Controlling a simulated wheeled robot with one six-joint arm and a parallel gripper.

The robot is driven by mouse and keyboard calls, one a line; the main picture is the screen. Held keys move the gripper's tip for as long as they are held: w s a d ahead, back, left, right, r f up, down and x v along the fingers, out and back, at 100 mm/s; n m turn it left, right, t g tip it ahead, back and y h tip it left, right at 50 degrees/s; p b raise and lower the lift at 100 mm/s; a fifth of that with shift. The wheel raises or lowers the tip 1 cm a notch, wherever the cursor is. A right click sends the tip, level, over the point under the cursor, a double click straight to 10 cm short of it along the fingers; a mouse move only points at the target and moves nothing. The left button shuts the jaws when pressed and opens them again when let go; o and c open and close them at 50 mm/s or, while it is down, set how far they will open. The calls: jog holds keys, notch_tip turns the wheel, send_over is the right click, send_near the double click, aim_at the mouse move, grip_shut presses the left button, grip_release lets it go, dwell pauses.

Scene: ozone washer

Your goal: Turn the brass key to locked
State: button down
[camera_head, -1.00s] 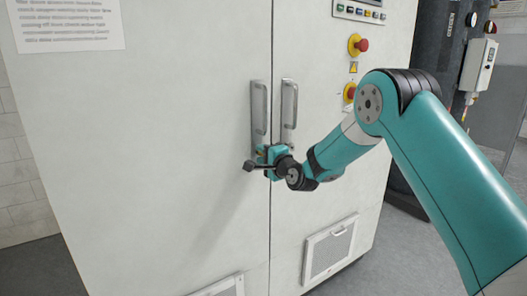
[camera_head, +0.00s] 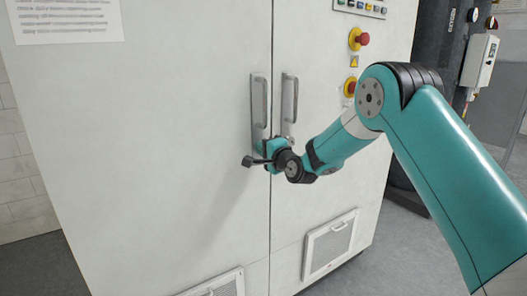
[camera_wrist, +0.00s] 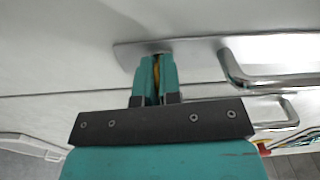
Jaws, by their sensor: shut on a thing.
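My gripper (camera_head: 268,150) is at the lower end of the left door handle's plate, in front of the white cabinet. In the wrist view my gripper (camera_wrist: 156,66) has its two teal fingers close together. A thin sliver of the brass key (camera_wrist: 156,70) shows between them, at the end of the metal handle plate (camera_wrist: 185,47). The fingers hide most of the key, so its angle cannot be told. In the head view the key is hidden behind my gripper.
The left handle (camera_head: 259,105) and right handle (camera_head: 289,100) stand out from the cabinet doors just above my gripper. Red buttons (camera_head: 358,39) sit on the right door. A vent (camera_head: 330,245) is low on the right door. Open floor lies at the lower right.

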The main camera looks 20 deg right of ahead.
jog(key=n+b, duration=0.4)
jog(key=shift+f+b, duration=0.3)
jog(key=n+b, duration=0.4)
jog(key=b, duration=0.1)
jog(key=shift+n, duration=0.3)
jog(key=n+b, duration=0.4)
jog(key=shift+r+n+b, duration=0.2)
jog(key=shift+n+b, duration=1.6)
jog(key=shift+n, duration=0.4)
jog(key=c, duration=1.3)
grip_release()
jog(key=shift+r, duration=0.1)
